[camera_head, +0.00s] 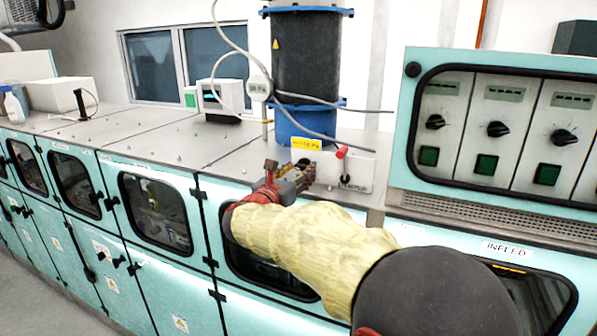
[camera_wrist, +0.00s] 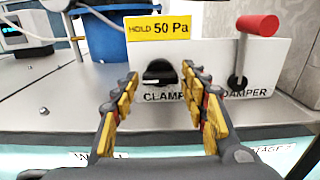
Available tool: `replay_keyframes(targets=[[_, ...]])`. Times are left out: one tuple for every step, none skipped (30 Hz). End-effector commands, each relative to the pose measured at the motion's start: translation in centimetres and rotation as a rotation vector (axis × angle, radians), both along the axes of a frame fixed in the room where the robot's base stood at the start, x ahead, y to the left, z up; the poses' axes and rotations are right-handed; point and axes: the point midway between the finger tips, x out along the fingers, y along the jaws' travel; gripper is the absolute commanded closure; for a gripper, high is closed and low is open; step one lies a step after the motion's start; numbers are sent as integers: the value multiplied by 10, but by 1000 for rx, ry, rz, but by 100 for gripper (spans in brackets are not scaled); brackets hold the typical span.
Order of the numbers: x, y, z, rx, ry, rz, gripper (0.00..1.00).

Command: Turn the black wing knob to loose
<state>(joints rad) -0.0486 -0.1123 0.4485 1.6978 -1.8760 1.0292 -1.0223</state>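The black wing knob (camera_wrist: 158,72) sits on a pale panel above the label CLAMP (camera_wrist: 163,96) in the wrist view. Its wing looks roughly level. My gripper (camera_wrist: 160,82) is open, with one yellow-padded finger at each side of the knob in the picture. I see no clear contact, and cannot tell how far the tips are from the panel. In the head view my gripper (camera_head: 297,176) is at the panel's left part, and the knob cannot be made out clearly there.
A red-handled DAMPER lever (camera_wrist: 256,26) stands right of the knob; it also shows in the head view (camera_head: 341,153). A yellow HOLD 50 Pa sign (camera_wrist: 158,29) is above the knob. A blue-based cylinder (camera_head: 305,120) stands behind.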

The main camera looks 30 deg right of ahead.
Motion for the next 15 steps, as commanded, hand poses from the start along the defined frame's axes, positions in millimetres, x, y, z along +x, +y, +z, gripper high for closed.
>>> replay_keyframes(targets=[[0,0,0,0,0,0,60],[0,0,0,0,0,0,62],[0,0,0,0,0,0,64],[0,0,0,0,0,0,66],[0,0,0,0,0,0,68],[0,0,0,0,0,0,70],[0,0,0,0,0,0,72],[0,0,0,0,0,0,74],[0,0,0,0,0,0,76],[0,0,0,0,0,0,78],[0,0,0,0,0,0,79],[0,0,0,0,0,0,82],[0,0,0,0,0,0,83],[0,0,0,0,0,0,85],[0,0,0,0,0,0,87]])
